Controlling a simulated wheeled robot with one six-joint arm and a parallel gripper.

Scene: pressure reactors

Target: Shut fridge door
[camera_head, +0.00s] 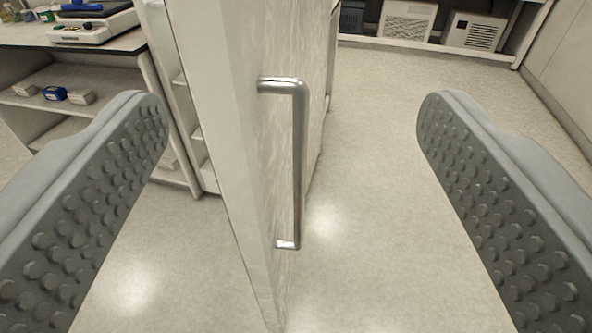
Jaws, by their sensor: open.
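The fridge door (215,120) stands open and is seen nearly edge-on, running down the middle of the view. A shiny metal bar handle (299,165) is fixed upright on its right face. My gripper (293,115) is wide open, with one grey studded finger at the left and one at the right. The door edge and the handle lie between the two fingers in the picture. I see no contact with either finger. The fridge inside is mostly hidden behind the door; only a narrow strip with shelf edges (188,110) shows to its left.
A bench with shelves (75,45) stands at the left, with small boxes (54,94) on a shelf and a device (95,22) on top. Vented units (474,31) sit on a low shelf at the back right. The floor (370,130) to the right is clear.

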